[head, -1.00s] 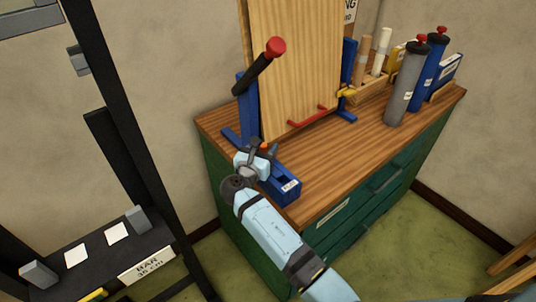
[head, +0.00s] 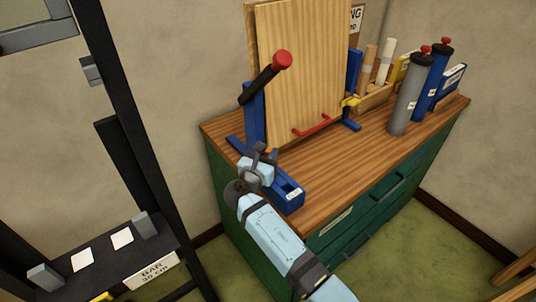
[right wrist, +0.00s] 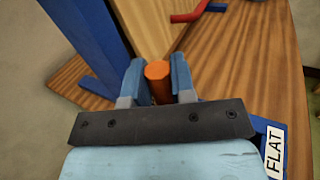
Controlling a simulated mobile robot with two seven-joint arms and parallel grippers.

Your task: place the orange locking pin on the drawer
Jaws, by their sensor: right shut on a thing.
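The orange locking pin (right wrist: 159,80) stands between the two fingers of my right gripper (right wrist: 155,82) in the right wrist view, and the fingers are shut on it. In the head view my right gripper (head: 262,158) is over the left front part of the wooden top of the green drawer cabinet (head: 384,152), and only a small bit of the pin (head: 273,150) shows. The fingers hide much of the pin, and I cannot tell whether its lower end touches anything. My left gripper is not in view.
A blue stand (head: 256,118) with a red-knobbed black lever (head: 266,78) holds a wooden panel (head: 305,75) beside the gripper. A blue box labelled FLAT (head: 288,196) is close by. Grey and blue cylinders (head: 407,100) stand at right. A black rack (head: 150,195) is at left.

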